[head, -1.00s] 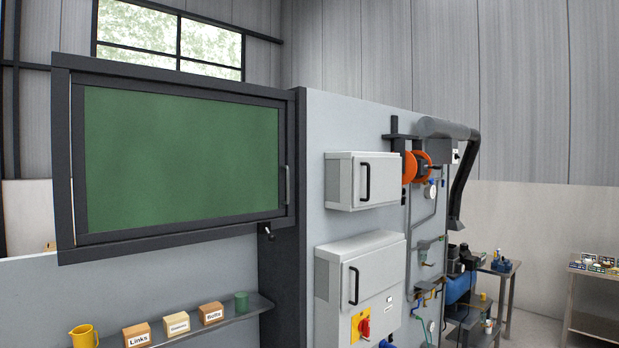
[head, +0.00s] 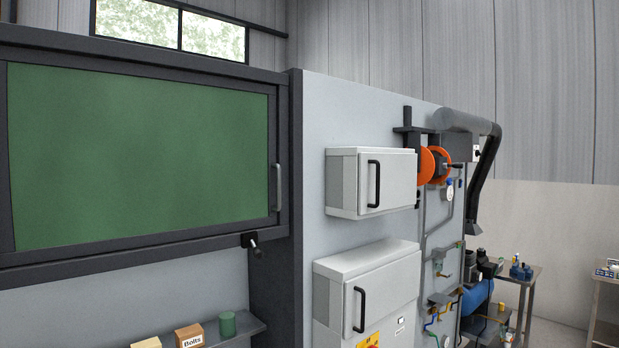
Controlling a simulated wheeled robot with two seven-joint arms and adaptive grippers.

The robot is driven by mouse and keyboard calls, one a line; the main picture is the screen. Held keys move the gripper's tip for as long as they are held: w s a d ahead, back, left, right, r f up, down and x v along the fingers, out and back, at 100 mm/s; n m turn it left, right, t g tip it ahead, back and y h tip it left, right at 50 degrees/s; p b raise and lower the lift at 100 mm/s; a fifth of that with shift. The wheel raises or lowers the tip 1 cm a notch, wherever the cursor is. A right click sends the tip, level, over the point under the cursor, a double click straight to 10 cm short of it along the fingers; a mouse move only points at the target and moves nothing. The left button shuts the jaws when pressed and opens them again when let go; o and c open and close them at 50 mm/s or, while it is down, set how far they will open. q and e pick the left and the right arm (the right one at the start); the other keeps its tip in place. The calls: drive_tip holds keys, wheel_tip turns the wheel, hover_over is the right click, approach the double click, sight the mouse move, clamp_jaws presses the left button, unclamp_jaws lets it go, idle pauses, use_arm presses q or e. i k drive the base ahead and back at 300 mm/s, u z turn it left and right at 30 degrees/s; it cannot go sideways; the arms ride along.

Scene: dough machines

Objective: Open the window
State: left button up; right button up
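The window (head: 140,155) has a green pane in a dark frame and fills the left of the head view. Its sash looks shut in the frame. A grey vertical handle (head: 278,187) sits on the sash's right side. A small black latch with a lever (head: 252,243) is below the lower right corner of the sash, its lever tilted down to the right. The window's left edge is cut off by the picture. Neither of my grippers is in view.
A shelf (head: 257,326) below the window carries boxes and a green cup (head: 227,323). Right of the window, a grey wall panel (head: 316,130) bears two white cabinets, an upper one (head: 342,183) and a lower one (head: 330,300). A bench with tools stands farther right.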

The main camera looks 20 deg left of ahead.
sight(98, 156)
drive_tip(key=u, duration=0.3)
drive_tip(key=i, duration=0.65)
drive_tip(key=u, duration=0.5)
